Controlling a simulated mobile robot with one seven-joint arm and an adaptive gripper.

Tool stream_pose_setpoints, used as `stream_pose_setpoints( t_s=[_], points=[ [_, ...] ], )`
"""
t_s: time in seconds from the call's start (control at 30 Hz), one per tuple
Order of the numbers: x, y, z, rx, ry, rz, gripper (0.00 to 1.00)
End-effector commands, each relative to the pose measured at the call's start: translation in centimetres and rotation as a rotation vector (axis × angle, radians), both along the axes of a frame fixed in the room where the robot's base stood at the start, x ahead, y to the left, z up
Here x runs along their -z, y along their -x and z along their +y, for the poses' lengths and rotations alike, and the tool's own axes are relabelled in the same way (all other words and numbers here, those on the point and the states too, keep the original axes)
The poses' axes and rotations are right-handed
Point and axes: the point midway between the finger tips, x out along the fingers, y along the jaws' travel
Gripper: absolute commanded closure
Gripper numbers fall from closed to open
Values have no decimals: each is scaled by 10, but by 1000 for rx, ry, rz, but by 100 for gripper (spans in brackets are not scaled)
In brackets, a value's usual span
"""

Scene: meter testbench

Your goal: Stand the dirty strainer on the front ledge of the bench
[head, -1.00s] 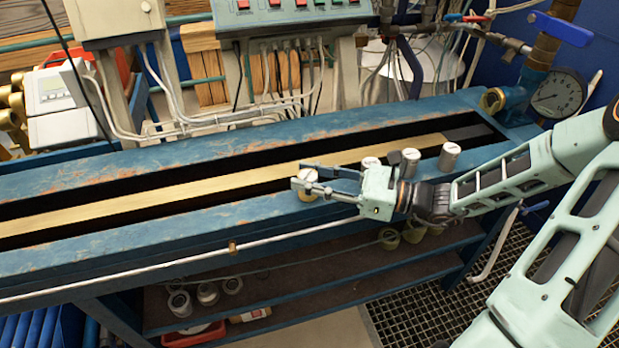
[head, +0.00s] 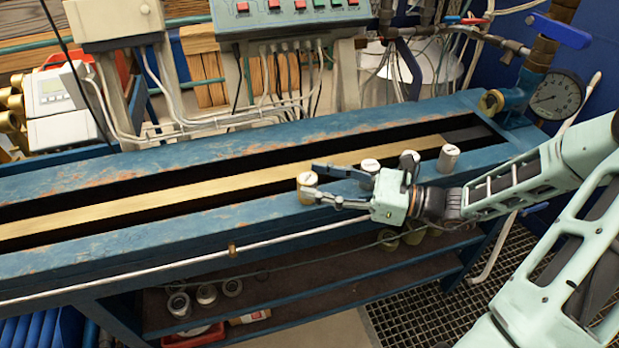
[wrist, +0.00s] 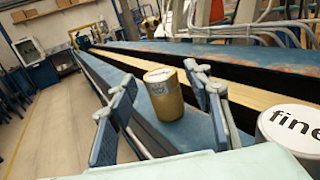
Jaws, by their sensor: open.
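The dirty strainer, a brownish-gold cylinder with a pale top (head: 307,188), stands upright on the front ledge of the bench (head: 245,222). It is the leftmost of the cylinders there. In the wrist view the strainer (wrist: 165,98) stands just ahead of my fingers, framed between the two tips. My gripper (head: 317,181) is open, low over the ledge and to the right of the strainer. The front finger overlaps the strainer's edge in the head view; I cannot tell whether it touches. Its base is on the ledge and its lettering is unreadable.
More cylinders stand to the right on the ledge: one behind my gripper (head: 370,165), and a grey one (head: 448,157). A cylinder lettered "fine" (wrist: 292,128) is close at the right in the wrist view. The dark trough with a brass strip (head: 150,195) runs behind the ledge.

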Motion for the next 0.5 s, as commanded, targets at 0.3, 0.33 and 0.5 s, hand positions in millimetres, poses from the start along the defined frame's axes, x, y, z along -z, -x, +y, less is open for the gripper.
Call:
stream_pose_setpoints(
  t_s=[0.3,0.33,0.5],
  points=[
    [0,20,-66,3,2,1,54],
    [0,21,-70,3,2,1,54],
    [0,27,-88,2,0,0,54]
  ],
)
